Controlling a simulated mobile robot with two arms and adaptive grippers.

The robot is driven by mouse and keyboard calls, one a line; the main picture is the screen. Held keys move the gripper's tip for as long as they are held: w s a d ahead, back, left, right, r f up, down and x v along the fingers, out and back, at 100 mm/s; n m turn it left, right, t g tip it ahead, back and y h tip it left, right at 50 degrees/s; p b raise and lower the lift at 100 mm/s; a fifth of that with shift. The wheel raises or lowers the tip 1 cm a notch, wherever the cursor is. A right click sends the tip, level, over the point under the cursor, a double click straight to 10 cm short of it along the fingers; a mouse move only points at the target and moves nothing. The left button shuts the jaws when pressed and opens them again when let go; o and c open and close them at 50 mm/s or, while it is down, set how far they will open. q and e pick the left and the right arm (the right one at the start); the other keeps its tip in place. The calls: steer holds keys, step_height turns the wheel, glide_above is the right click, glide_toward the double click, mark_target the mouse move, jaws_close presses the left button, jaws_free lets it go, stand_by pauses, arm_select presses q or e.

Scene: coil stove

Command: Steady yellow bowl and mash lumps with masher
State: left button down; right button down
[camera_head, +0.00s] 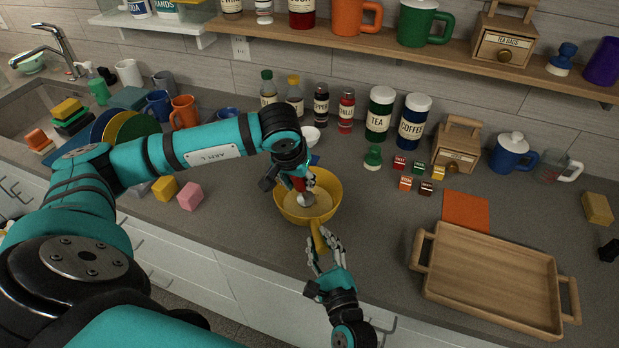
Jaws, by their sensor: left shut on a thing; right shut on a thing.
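The yellow bowl (329,188) sits on the grey counter in the middle of the view, with its handle (317,232) pointing toward me. My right gripper (319,246) is in front of the bowl, shut on this handle. My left gripper (292,182) is above the left part of the bowl, shut on the masher. The masher has a red handle (300,184) and a grey metal head (307,200), which is inside the bowl's outline. I cannot tell whether the head touches the bottom. My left gripper covers part of the bowl, and I cannot make out separate lumps.
A wooden tray (436,286) and an orange mat (465,211) lie to the right. Jars, including a green tea jar (380,114), stand behind. A small white bowl (310,135) stands behind the yellow bowl.

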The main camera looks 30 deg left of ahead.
steer(key=shift+r, duration=0.1)
arm_select(q)
step_height(320, 180, up, 8)
steer(key=s+a, duration=0.2)
steer(key=shift+s+a, duration=0.15)
stand_by(0.5)
steer(key=shift+r, duration=0.1)
stand_by(0.3)
